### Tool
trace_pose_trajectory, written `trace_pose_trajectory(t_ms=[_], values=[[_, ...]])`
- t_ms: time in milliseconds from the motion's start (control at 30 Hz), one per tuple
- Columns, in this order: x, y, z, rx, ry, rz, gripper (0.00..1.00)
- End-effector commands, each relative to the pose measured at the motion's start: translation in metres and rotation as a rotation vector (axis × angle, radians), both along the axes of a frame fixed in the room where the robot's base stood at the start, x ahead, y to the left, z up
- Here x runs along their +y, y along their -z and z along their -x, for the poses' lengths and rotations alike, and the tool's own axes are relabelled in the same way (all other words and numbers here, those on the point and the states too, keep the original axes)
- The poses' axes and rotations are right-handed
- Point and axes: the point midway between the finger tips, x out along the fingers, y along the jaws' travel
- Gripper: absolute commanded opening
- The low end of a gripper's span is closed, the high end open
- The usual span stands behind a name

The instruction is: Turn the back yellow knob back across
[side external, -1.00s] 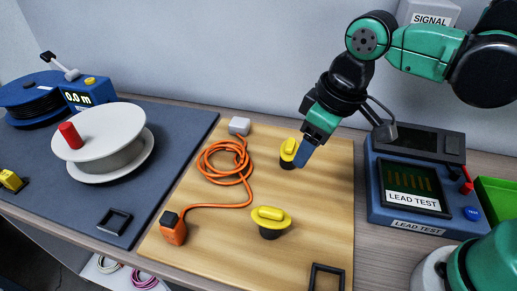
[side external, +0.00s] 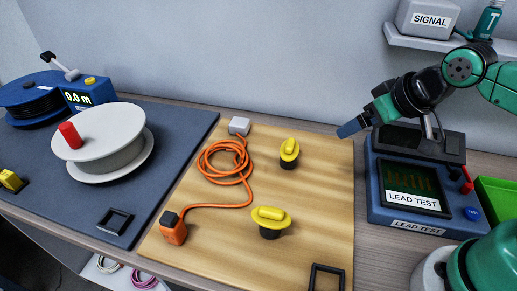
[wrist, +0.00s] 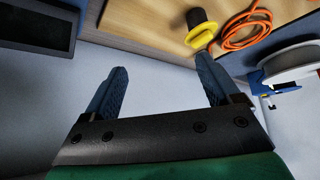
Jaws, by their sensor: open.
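The back yellow knob (side external: 289,150) stands on its dark base on the wooden board (side external: 330,200). Its handle runs from near to far, and nothing touches it. It also shows in the wrist view, as a yellow and black knob (wrist: 201,30) beyond the fingers. The front yellow knob (side external: 270,217) stands nearer, with its handle lying left to right. My gripper (side external: 347,131) is right of the back knob and above the board's back right corner. In the wrist view my gripper (wrist: 162,82) has its two blue fingers wide apart with nothing between them.
An orange cord (side external: 222,165) lies coiled left of the back knob, with a small grey box (side external: 239,126) behind. The lead test unit (side external: 412,190) stands right of the board. A white spool (side external: 110,135) stands left. The board between the knobs is clear.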

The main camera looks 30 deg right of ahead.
Motion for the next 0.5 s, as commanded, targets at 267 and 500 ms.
trace_pose_trajectory(t_ms=[267, 500], values=[[0.018, -0.013, -0.033, 0.193, -0.226, 0.099, 0.84], [0.045, -0.002, -0.074, 0.418, -0.520, 0.192, 0.84]])
